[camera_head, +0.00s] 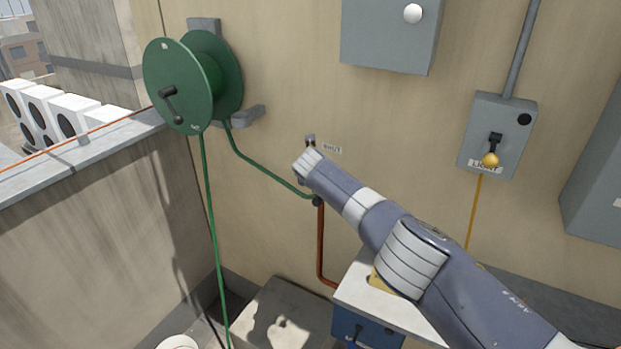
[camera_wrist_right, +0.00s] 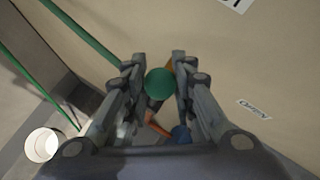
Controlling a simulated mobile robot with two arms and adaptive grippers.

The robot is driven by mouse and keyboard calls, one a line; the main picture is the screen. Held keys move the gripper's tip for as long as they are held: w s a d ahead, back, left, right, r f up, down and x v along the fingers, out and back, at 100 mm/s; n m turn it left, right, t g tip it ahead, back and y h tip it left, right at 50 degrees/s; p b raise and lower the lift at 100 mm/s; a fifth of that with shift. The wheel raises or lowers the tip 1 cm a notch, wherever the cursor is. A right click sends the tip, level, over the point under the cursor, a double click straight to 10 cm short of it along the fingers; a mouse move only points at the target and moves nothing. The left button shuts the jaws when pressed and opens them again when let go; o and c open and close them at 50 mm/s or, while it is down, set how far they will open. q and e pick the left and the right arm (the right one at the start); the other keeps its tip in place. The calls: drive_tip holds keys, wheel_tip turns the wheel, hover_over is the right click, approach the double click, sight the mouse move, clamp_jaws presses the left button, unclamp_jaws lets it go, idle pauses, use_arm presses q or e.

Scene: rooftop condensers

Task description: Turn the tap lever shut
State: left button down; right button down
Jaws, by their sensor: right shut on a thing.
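In the wrist view my right gripper (camera_wrist_right: 158,72) is shut on a round green knob (camera_wrist_right: 160,85), which I take to be the end of the tap lever. A bit of yellow-orange metal shows behind the knob. In the head view my right arm reaches to the wall and hides its fingers (camera_head: 308,162), the knob and most of the tap. A label reading SHUT (camera_head: 332,149) is on the wall just right of the gripper. A red-brown pipe (camera_head: 320,240) runs down below the tap. The lever's exact angle is hidden. My left gripper is not in view.
A green hose (camera_head: 262,170) runs from the green reel (camera_head: 178,85) to the pipe top. A grey switch box (camera_head: 497,135) with a yellow knob hangs at right. A white-topped blue box (camera_head: 350,325) stands below my arm. A white bucket (camera_wrist_right: 42,145) stands low at left.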

drive_tip(key=c, duration=1.3)
unclamp_jaws()
drive_tip(key=shift+w+a, duration=0.1)
drive_tip(key=shift+s+a+r, duration=0.1)
drive_tip(key=shift+s+r, duration=0.25)
drive_tip(key=v, duration=1.1)
drive_tip(key=shift+f, duration=0.15)
